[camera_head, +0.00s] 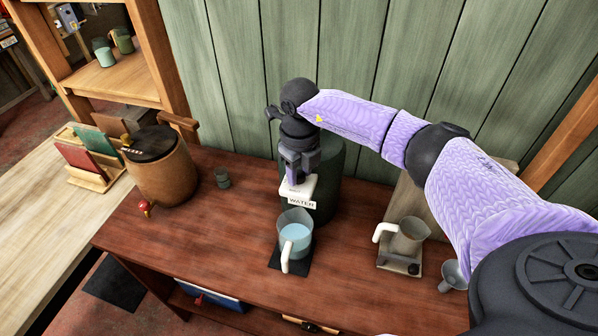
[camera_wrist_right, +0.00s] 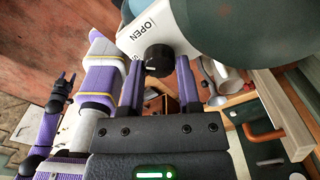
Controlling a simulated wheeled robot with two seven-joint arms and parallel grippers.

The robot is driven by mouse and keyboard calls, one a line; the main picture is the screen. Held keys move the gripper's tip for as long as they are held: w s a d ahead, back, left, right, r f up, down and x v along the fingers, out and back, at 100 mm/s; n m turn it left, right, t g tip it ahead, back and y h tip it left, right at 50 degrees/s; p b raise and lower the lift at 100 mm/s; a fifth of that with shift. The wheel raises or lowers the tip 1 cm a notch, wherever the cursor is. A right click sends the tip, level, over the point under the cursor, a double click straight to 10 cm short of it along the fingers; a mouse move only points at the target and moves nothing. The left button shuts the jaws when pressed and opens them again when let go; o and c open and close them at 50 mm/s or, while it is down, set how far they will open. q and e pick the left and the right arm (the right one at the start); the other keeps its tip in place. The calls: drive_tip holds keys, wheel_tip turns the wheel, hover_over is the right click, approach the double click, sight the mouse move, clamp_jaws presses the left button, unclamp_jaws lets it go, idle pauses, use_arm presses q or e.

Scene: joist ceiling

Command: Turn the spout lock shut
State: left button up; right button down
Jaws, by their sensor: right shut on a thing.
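The dark green water dispenser (camera_head: 328,185) stands against the wall, with a white plate reading WATER (camera_head: 302,203) on its front. My right gripper (camera_head: 296,180) points down at the spout there. In the right wrist view, a round black knob, the spout lock (camera_wrist_right: 158,58), sits on a white plate marked OPEN (camera_wrist_right: 145,33); the other word is mostly hidden. The right gripper's fingers (camera_wrist_right: 161,78) are shut on this knob. A clear pitcher with blue water (camera_head: 295,238) stands below the spout. My left gripper (camera_wrist_right: 63,85) shows small in the wrist view; its opening is unclear.
A wooden barrel with a red tap (camera_head: 160,170) and a small grey cup (camera_head: 222,178) stand at left. The red-brown counter (camera_head: 200,235) is clear at front left.

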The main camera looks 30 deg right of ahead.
drive_tip(key=n, duration=0.2)
drive_tip(key=shift+n+b, duration=0.35)
drive_tip(key=shift+n, duration=0.05)
drive_tip(key=shift+n+b, duration=0.3)
drive_tip(key=shift+n, duration=0.9)
drive_tip(key=shift+w+d+n, duration=0.1)
drive_tip(key=shift+n, duration=0.5)
drive_tip(key=shift+r+n+b, duration=0.1)
drive_tip(key=shift+n+b, duration=0.2)
drive_tip(key=shift+n, duration=0.4)
drive_tip(key=shift+c, duration=1.5)
unclamp_jaws()
